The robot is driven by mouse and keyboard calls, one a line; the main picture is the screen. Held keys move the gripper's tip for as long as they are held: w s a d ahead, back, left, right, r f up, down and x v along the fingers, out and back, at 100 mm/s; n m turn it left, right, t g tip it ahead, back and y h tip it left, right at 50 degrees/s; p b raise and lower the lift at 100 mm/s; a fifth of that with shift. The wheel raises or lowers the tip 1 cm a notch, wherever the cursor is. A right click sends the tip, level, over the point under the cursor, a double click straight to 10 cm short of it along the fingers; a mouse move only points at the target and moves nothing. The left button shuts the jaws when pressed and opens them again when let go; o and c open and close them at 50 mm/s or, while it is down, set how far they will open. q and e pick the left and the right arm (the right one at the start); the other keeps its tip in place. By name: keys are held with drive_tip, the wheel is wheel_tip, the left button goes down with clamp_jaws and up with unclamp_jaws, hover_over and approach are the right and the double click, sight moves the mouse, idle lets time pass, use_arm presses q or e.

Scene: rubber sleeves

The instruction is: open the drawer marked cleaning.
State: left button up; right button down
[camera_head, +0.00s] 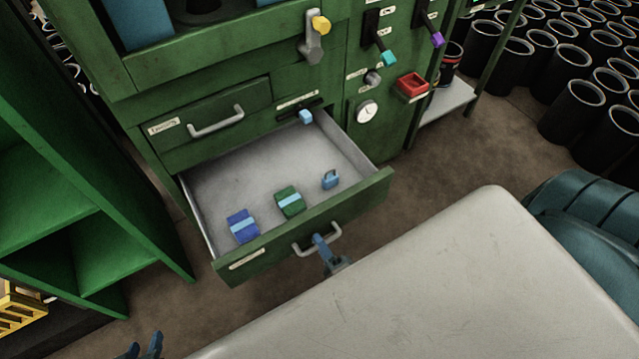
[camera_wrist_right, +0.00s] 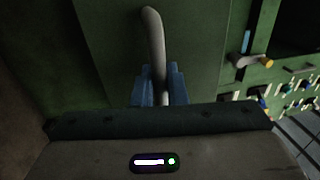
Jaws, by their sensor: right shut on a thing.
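The lower drawer (camera_head: 300,236) of the green cabinet stands pulled out, with its pale interior showing. The label on its front is too small to read. My right gripper (camera_head: 320,241) is shut on the drawer's grey handle (camera_head: 303,251). In the right wrist view, the blue fingers (camera_wrist_right: 160,85) close around the handle bar (camera_wrist_right: 152,35). The upper drawer (camera_head: 205,122) is closed, and its label is not clearly legible. My left gripper (camera_head: 143,347) is open and empty at the bottom left, partly cut off by the frame edge.
A blue block (camera_head: 242,226), a green block (camera_head: 290,201) and a small blue padlock-like thing (camera_head: 330,180) lie in the open drawer. A grey worktop (camera_head: 470,280) fills the lower right. Green shelving (camera_head: 90,190) stands left. Knobs, levers and a red box (camera_head: 412,86) project from the cabinet.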

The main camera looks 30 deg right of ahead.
drive_tip(key=c, duration=1.5)
unclamp_jaws()
drive_tip(key=shift+c, duration=0.2)
drive_tip(key=shift+s, duration=0.1)
drive_tip(key=s+f, duration=0.2)
drive_tip(key=s, duration=0.8)
drive_tip(key=shift+s+d, duration=0.15)
drive_tip(key=shift+s, duration=0.1)
